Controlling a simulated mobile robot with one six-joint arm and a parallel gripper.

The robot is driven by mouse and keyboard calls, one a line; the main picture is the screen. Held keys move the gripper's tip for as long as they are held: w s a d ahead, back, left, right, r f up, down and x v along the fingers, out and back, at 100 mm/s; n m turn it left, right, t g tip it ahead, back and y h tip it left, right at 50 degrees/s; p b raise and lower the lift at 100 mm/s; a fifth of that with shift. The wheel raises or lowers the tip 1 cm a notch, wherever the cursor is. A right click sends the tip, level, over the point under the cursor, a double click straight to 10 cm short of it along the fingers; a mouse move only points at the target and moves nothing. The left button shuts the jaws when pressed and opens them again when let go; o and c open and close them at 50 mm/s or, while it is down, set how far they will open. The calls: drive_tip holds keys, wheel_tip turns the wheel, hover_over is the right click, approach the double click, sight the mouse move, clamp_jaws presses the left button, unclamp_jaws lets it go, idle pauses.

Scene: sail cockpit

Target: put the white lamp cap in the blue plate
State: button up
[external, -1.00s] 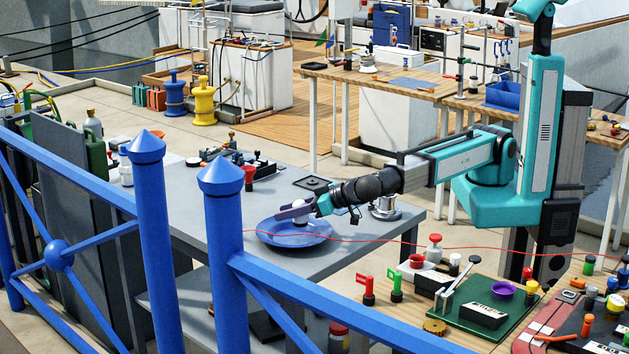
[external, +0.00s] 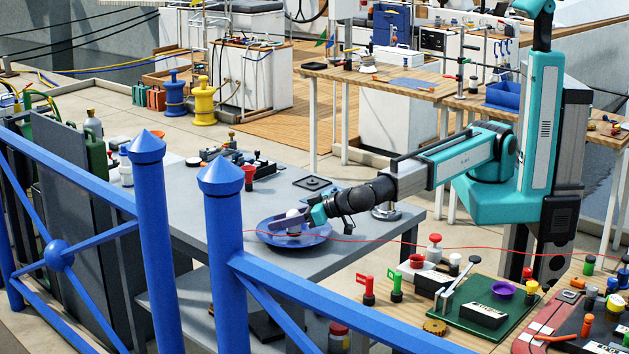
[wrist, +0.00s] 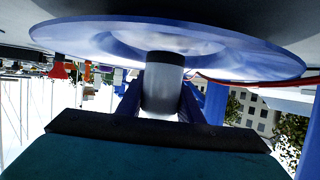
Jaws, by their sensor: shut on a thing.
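The blue plate (external: 318,240) lies on the grey table, and its underside-up image fills the top of the wrist view (wrist: 75,36). In the wrist view the cap (wrist: 162,92) looks like a pale cylinder with a dark band, held between both fingers of my gripper (wrist: 160,108). Its banded end is at or very near the plate's centre; I cannot tell whether it touches. The fingers hide part of the cap in the external view.
A blue railing post (external: 223,260) and a thin red line (external: 400,241) cross the foreground.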

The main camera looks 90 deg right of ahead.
drive_tip(key=shift+f, duration=0.55)
drive_tip(key=shift+f, duration=0.15)
drive_tip(key=o, duration=0.8)
drive_tip(key=shift+c, duration=0.2)
drive_tip(key=b+v, duration=0.2)
drive_tip(key=v, duration=1)
drive_tip(key=shift+r, duration=0.25)
drive_tip(key=shift+w, duration=0.1)
